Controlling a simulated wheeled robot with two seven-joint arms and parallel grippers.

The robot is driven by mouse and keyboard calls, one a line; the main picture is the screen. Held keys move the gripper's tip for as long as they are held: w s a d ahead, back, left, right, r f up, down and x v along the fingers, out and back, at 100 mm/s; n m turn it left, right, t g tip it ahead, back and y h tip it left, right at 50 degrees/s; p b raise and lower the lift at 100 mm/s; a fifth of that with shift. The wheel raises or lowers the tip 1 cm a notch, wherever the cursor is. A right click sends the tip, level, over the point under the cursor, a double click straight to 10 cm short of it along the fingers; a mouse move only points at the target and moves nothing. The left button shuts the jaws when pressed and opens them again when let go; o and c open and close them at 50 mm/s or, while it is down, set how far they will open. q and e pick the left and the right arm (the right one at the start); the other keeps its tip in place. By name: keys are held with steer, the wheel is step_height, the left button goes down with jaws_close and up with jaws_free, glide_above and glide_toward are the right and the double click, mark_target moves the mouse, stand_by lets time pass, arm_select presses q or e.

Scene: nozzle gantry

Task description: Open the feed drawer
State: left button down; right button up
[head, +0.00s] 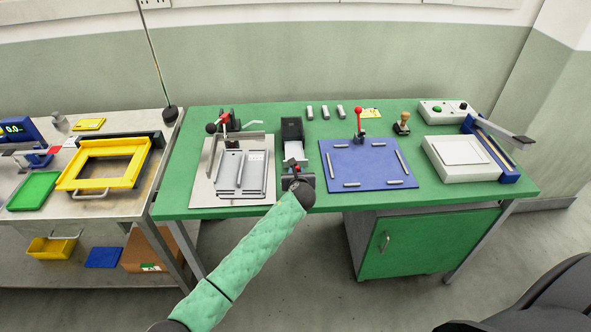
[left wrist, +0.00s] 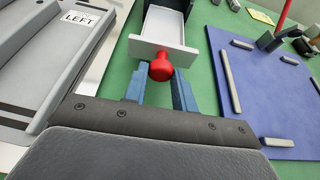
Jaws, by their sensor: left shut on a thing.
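The feed drawer (head: 295,151) is a light grey tray with a white front, standing partly out of its dark housing (head: 292,128) on the green table. Its white front panel (left wrist: 180,52) and part of its inside show in the left wrist view. A red knob (left wrist: 161,68) sits on the front. My left gripper (head: 296,172) is at the drawer front. Its blue fingers (left wrist: 160,80) are on either side of the knob and shut on it. The head view mostly hides the knob behind the gripper. My right gripper is not in view.
A grey plate fixture (head: 201,190) stands close left of the drawer, and a blue board (head: 345,160) with metal pins and a red-knobbed lever (head: 358,115) close right. Small grey blocks (head: 325,111) lie behind. A white device (head: 462,172) stands at the right.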

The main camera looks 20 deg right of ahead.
arm_select(q)
steer(key=shift+s+a, duration=0.1)
steer(key=shift+s, duration=0.15)
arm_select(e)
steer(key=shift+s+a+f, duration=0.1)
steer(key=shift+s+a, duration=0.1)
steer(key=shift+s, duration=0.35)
arm_select(q)
steer(key=shift+r, duration=0.1)
steer(key=c, duration=1.1)
jaws_free()
steer(key=shift+c, duration=0.2)
